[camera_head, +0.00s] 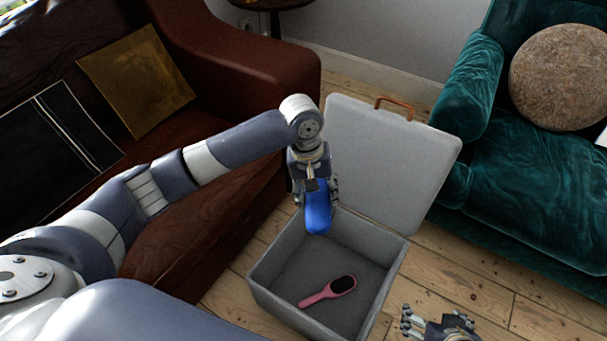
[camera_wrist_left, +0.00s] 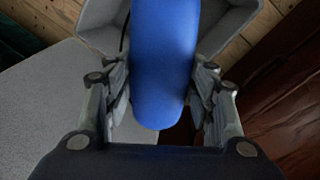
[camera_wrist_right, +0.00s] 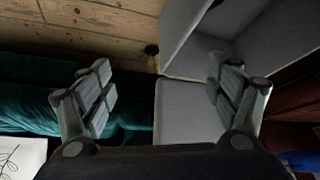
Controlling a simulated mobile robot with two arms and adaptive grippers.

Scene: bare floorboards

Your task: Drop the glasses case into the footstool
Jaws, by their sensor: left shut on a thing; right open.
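The glasses case (camera_head: 318,212) is blue and long with rounded ends. My left gripper (camera_head: 316,188) is shut on it and holds it above the back part of the open footstool. In the left wrist view the case (camera_wrist_left: 165,60) sits between the fingers of the left gripper (camera_wrist_left: 162,100). The footstool (camera_head: 262,290) is a grey open box on the floor, its lid (camera_head: 390,150) tipped back with a brown handle. A pink brush with a dark oval face (camera_head: 328,290) lies inside it. My right gripper (camera_head: 440,325) is open and empty, right of the footstool's front.
A brown-red sofa (camera_head: 240,70) with cushions stands on the left, close to the footstool. A teal armchair (camera_head: 530,190) with a round cushion (camera_head: 558,78) stands on the right. Bare floorboards (camera_head: 480,270) lie between the footstool and the armchair.

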